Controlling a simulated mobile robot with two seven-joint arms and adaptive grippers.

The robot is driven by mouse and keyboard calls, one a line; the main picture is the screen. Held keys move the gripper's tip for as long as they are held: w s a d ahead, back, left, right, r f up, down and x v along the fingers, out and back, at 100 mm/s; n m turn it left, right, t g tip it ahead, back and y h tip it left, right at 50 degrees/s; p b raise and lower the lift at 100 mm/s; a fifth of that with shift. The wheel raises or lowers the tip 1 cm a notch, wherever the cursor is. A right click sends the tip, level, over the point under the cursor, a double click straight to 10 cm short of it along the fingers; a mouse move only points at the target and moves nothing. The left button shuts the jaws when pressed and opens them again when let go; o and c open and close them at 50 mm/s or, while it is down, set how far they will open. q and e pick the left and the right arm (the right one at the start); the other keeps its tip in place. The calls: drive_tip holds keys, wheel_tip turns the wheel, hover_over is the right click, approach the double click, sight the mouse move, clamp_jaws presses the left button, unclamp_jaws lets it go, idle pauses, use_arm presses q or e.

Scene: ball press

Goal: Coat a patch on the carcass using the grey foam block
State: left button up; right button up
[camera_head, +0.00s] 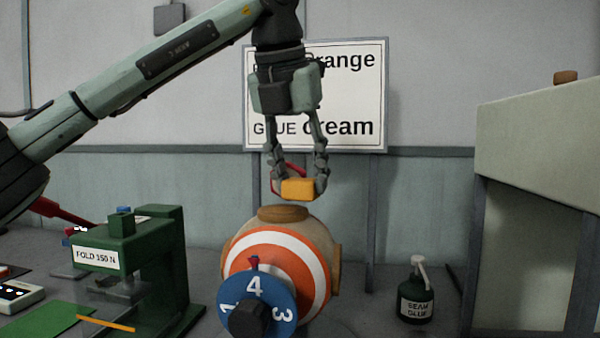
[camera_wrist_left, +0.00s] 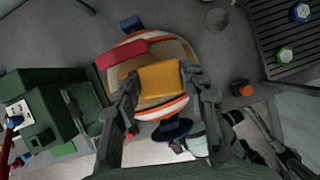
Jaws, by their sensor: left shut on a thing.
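The carcass (camera_head: 325,238) is a ball with orange and white rings and tan wooden discs, held behind a blue numbered dial (camera_head: 283,290); "4" is at the top. My left gripper (camera_head: 299,187) is shut on a yellow-orange block (camera_head: 297,190) just above the ball's top disc, with a small gap below it. In the left wrist view the block (camera_wrist_left: 160,80) covers the middle of the ball (camera_wrist_left: 165,108). A red piece (camera_wrist_left: 122,53) lies beside the block; I cannot tell whether they are joined. I see no grey foam block. My right gripper is not clearly seen.
A green press (camera_head: 160,240) labelled "FOLD 150 N" stands left of the ball. A dark green seam glue bottle (camera_head: 416,300) stands to the right. A large pale box (camera_head: 540,150) is at far right. A wall sign (camera_head: 350,100) reads "Orange" and "GLUE cream".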

sight(300, 179)
use_arm(q)
drive_tip(key=shift+f+b, duration=0.8)
drive_tip(key=shift+f, duration=0.2)
drive_tip(key=shift+a, duration=0.1)
drive_tip(key=shift+w+a+r, duration=0.1)
drive_tip(key=shift+w+a, duration=0.05)
drive_tip(key=shift+a, duration=0.6)
drive_tip(key=shift+w+a, duration=0.15)
drive_tip(key=shift+a, duration=0.55)
drive_tip(key=shift+w+a, duration=0.15)
drive_tip(key=shift+a, duration=0.65)
drive_tip(key=shift+w+a, duration=0.15)
drive_tip(key=shift+a, duration=0.6)
drive_tip(key=shift+s+d+p, duration=0.2)
drive_tip(key=shift+d+p, duration=0.1)
drive_tip(key=shift+d, duration=0.75)
drive_tip(key=shift+s+d+p, duration=0.25)
drive_tip(key=shift+d+p, duration=0.1)
drive_tip(key=shift+d, duration=0.7)
drive_tip(key=shift+s+d+p, duration=0.2)
drive_tip(key=shift+d+p, duration=0.1)
drive_tip(key=shift+d, duration=0.75)
drive_tip(key=shift+r+p, duration=0.55)
drive_tip(key=shift+r, duration=2.5)
